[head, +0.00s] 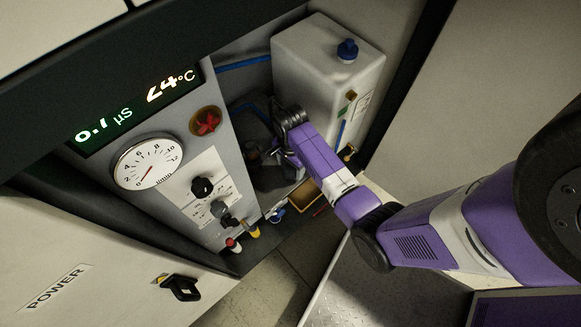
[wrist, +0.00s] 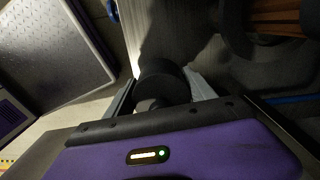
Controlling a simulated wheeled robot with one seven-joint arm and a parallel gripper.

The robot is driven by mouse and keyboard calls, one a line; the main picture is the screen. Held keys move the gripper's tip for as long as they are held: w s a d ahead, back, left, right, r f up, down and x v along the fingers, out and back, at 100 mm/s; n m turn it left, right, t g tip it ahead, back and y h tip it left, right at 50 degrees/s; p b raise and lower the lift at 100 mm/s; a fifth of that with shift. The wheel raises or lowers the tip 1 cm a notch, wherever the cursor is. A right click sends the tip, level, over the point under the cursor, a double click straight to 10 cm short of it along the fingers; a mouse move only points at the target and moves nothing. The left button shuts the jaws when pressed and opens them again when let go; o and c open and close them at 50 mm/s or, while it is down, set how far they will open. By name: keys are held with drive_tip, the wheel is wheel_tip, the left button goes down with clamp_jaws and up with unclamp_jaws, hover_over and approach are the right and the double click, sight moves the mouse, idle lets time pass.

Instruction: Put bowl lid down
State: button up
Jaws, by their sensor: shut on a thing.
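My gripper (wrist: 165,92) is shut on a black round knob (wrist: 160,78) in the wrist view. I take the knob to be part of the bowl lid; the rest of the lid cannot be clearly made out. In the head view, my gripper (head: 268,152) reaches into the dark recess between the grey control panel and the white tank. What it holds is small and dark there, partly hidden by my wrist. I cannot tell whether the lid touches anything below.
The white tank (head: 322,75) with a blue cap (head: 347,49) stands close behind my wrist. The control panel (head: 190,165) with its gauge (head: 147,163) and red knob (head: 206,121) is to the left. A small wooden box (head: 304,196) sits low beside my arm. Blue hose (head: 243,63) runs behind.

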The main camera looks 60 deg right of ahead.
drive_tip(key=shift+f, duration=1.1)
drive_tip(key=o, duration=1.4)
drive_tip(key=shift+f, duration=0.1)
drive_tip(key=shift+c, duration=0.2)
